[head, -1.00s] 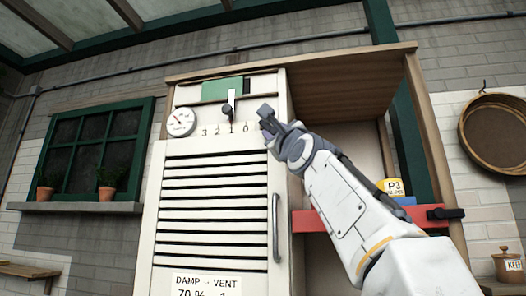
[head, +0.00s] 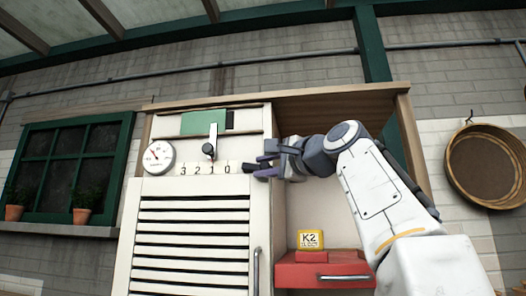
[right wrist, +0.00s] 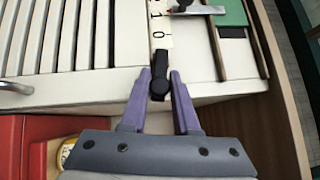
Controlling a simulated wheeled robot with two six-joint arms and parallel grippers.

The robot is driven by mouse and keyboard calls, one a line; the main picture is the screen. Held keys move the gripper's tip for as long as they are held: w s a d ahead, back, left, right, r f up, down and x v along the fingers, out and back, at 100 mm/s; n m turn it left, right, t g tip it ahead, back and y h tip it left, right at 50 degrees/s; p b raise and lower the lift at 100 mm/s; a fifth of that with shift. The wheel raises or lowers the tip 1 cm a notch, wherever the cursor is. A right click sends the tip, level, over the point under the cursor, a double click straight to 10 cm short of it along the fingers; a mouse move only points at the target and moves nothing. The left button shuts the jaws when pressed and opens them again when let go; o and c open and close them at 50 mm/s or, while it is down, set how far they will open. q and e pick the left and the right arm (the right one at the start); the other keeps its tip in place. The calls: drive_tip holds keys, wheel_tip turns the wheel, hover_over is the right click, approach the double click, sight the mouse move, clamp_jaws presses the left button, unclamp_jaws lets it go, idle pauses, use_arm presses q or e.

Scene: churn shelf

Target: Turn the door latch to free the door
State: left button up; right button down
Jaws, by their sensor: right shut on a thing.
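The cream slatted door (head: 195,235) stands closed on the left side of the cabinet. The small black door latch (head: 248,168) is at the door's upper right edge, beside the number 0. My right gripper (head: 266,162) reaches it from the right. In the right wrist view the black latch (right wrist: 160,66) lies between the purple fingers of my right gripper (right wrist: 160,100), which is shut on it. The fingers partly cover the latch. My left gripper is not in view.
A dial gauge (head: 158,157) and a black slider (head: 209,149) sit above the door. A vertical handle (head: 256,270) is on the door. To the right, a yellow K2 block (head: 311,239) stands on a red drawer (head: 300,271) in the open bay.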

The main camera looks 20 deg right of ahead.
drive_tip(key=shift+s+r+n+g+p, duration=0.1)
drive_tip(key=shift+r+n+g+p, duration=0.4)
drive_tip(key=shift+p, duration=0.6)
use_arm(q)
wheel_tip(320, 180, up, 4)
drive_tip(key=shift+p, duration=0.35)
use_arm(e)
drive_tip(key=shift+n, duration=0.3)
drive_tip(key=c, duration=0.7)
unclamp_jaws()
drive_tip(key=shift+a, duration=0.1)
use_arm(q)
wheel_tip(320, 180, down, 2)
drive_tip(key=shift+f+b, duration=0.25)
drive_tip(key=shift+b, duration=1)
use_arm(e)
drive_tip(key=s, duration=0.3)
drive_tip(key=s+d, duration=0.1)
drive_tip(key=s, duration=0.3)
drive_tip(key=s+d, duration=0.1)
drive_tip(key=s, duration=0.2)
drive_tip(key=shift+s, duration=0.15)
